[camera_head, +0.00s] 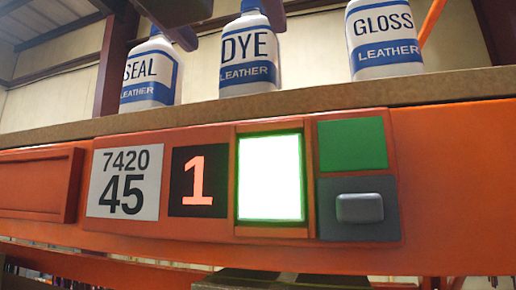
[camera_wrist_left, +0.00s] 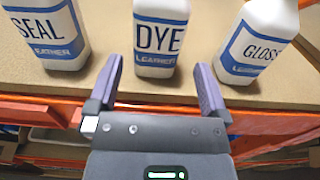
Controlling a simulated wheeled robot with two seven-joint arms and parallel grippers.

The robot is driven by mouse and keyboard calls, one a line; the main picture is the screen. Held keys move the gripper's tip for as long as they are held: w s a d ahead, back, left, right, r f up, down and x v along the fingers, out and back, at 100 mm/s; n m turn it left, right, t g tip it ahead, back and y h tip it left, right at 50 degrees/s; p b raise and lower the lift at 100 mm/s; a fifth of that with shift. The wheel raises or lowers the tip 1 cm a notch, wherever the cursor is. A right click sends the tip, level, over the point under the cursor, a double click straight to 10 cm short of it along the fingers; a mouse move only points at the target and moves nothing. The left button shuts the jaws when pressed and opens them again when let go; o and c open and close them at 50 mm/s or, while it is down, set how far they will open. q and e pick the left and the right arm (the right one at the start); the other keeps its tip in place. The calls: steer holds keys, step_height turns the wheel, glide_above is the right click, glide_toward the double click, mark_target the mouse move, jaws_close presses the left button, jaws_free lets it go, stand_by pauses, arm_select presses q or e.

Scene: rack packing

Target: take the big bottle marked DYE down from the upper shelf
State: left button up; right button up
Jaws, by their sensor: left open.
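The white DYE bottle (camera_head: 250,52) with blue bands stands upright on the upper shelf, between the SEAL bottle (camera_head: 150,72) and the GLOSS bottle (camera_head: 383,38). Its top is cut off in the head view. My left gripper (camera_head: 230,30) shows as dark fingers at the top of that view. In the left wrist view, the open left gripper (camera_wrist_left: 157,70) points at the DYE bottle (camera_wrist_left: 161,40), with one finger toward each side of it. The jaws hold nothing. My right gripper is not in view.
The shelf board (camera_head: 300,102) has an orange beam (camera_head: 450,150) in front, carrying a 7420 45 label (camera_head: 124,182), a lit white panel (camera_head: 270,178) and a grey button (camera_head: 359,208). The SEAL (camera_wrist_left: 48,35) and GLOSS (camera_wrist_left: 258,45) bottles flank the fingers, with bare shelf between bottles.

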mark_target(243, 46)
arm_select(q)
steer(key=shift+w+d+r+p, duration=0.2)
steer(key=shift+w+p, duration=0.25)
steer(key=shift+w, duration=0.2)
steer(key=shift+w+d+r+p, duration=0.2)
steer(key=shift+w+p, duration=0.25)
steer(key=shift+w, duration=0.15)
steer(key=p+x, duration=0.2)
steer(key=x, duration=0.3)
steer(key=shift+w+r, duration=0.1)
steer(key=shift+w, duration=0.15)
steer(key=shift+s, duration=0.25)
steer(key=shift+c, duration=0.3)
steer(key=shift+w, duration=0.1)
steer(key=c, duration=1.3)
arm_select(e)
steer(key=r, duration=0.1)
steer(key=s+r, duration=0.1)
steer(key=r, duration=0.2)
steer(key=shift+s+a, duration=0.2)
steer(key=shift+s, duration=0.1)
